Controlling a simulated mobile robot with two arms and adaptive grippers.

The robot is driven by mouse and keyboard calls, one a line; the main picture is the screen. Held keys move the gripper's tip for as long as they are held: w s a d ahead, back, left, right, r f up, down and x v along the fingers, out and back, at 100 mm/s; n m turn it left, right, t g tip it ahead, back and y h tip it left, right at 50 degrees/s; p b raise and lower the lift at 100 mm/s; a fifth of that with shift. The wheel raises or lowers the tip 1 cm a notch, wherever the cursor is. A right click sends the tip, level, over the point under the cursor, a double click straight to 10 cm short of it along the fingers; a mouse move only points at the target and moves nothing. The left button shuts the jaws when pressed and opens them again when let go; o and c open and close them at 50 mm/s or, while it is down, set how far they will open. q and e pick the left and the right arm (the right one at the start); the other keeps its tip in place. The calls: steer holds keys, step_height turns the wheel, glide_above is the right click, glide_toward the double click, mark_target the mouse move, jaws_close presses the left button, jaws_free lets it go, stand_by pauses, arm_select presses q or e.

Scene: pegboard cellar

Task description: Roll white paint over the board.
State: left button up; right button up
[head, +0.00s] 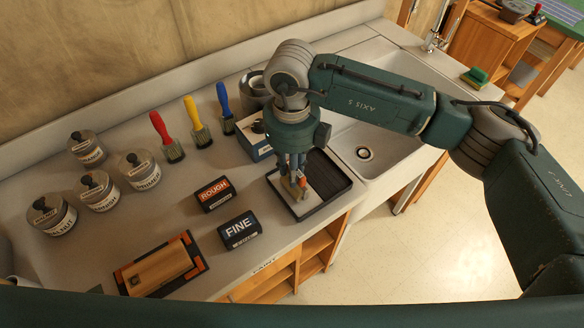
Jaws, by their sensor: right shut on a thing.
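My right gripper (293,172) points down over the dark paint tray (349,186) near the counter's front edge. It is shut on a paint roller (291,188), of which a pale part and a bit of orange show below the fingers. The roller is in or just above the pale, paint-coloured part of the tray; I cannot tell if it touches. The wooden board (160,268) lies at the front left on a dark base with orange corner pieces. Its surface looks bare wood. My left gripper is not in view.
Black ROUGH (214,194) and FINE (239,229) blocks lie between board and tray. Several labelled jars (139,170) stand at left. Red (166,138), yellow (197,121) and blue (225,107) brushes stand behind. A sink (375,132) is right of the tray.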

steer(key=shift+f+b, duration=0.1)
steer(key=shift+b, duration=0.35)
stand_by(1.4)
step_height(320, 180, up, 2)
steer(key=shift+p, duration=0.4)
steer(key=shift+r+p, duration=0.85)
steer(key=shift+r, duration=1.75)
